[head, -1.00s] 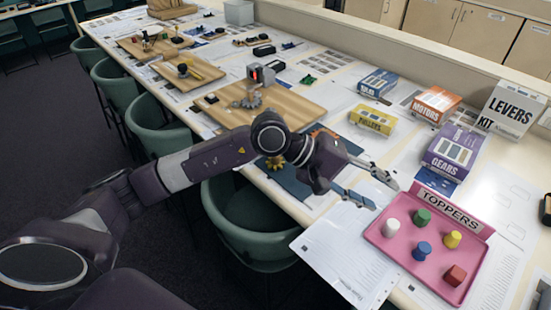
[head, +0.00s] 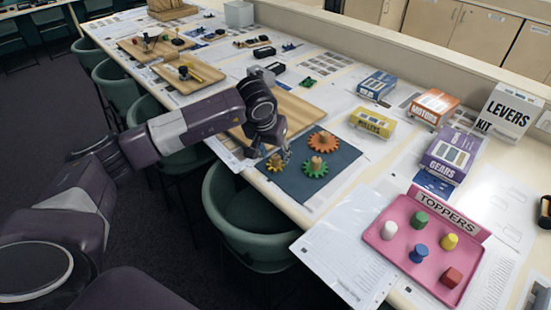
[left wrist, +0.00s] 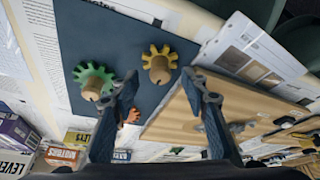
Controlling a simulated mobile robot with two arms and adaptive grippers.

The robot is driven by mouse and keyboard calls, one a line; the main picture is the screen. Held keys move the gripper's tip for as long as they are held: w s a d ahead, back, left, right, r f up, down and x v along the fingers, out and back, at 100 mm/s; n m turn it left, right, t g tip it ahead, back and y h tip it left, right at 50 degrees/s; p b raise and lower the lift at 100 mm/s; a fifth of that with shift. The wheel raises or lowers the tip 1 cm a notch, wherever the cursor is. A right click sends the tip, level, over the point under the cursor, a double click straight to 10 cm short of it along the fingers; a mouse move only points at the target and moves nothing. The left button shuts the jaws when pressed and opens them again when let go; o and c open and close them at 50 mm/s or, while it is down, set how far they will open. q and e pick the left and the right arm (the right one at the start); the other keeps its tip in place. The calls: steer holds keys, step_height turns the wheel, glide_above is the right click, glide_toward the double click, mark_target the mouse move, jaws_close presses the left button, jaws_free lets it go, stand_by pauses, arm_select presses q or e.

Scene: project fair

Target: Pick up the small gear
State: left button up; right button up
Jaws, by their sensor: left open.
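The small gear is the yellow one (head: 276,166), with a tan peg at its centre, on a dark blue mat (head: 338,168). A green gear (head: 315,171) and a larger orange gear (head: 323,147) lie on the same mat. My left gripper (head: 284,155) points down just by the yellow gear and partly covers it in the head view. In the left wrist view the gripper (left wrist: 160,82) is open and empty. The yellow gear (left wrist: 160,70) shows beyond and between its fingertips, and the green gear (left wrist: 93,88) is beside one finger. My right gripper is not in view.
A wooden board (head: 296,104) lies behind the mat, partly hidden by my left arm. A pink TOPPERS tray (head: 436,285) with coloured pegs stands at the right front. Kit boxes, including the purple GEARS box (head: 452,157), stand at the back right. Green chairs (head: 255,215) line the near edge.

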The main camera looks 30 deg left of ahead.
mark_target(275, 157)
arm_select(q)
steer(key=shift+p+x, duration=0.35)
steer(key=shift+x, duration=1.3)
steer(key=shift+w+r, duration=0.1)
steer(key=c, duration=0.9)
steer(key=shift+c, duration=0.2)
